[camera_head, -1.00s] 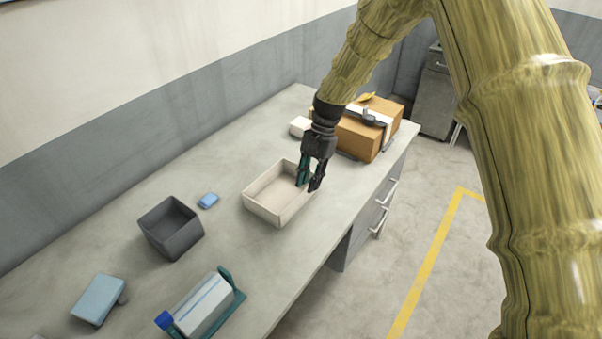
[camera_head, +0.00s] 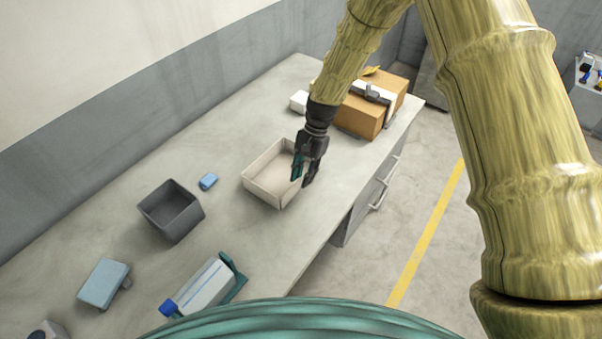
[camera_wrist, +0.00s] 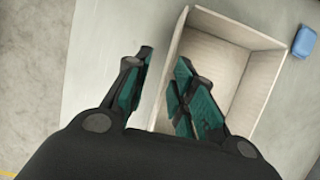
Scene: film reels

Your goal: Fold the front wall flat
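A beige open-topped box (camera_head: 262,192) stands on the grey worktop, its visible walls upright. It also shows in the wrist view (camera_wrist: 232,32). Its front wall (camera_wrist: 172,68), along the worktop's front edge, lies between my fingers as seen from the wrist. My gripper (camera_head: 300,183) is open at this wall, with one teal-padded finger on the box's inner side and the other on the outer side. In the wrist view my gripper (camera_wrist: 164,58) shows a clear gap between its fingers. I cannot tell whether either finger touches the wall. My gripper hides part of it.
A grey open bin (camera_head: 170,212), a small blue block (camera_head: 208,181) and a blue-white carton in a teal holder (camera_head: 205,287) are to the left. A brown box (camera_head: 362,117) and a small white box (camera_head: 299,101) stand behind. The worktop's front edge is close to the beige box.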

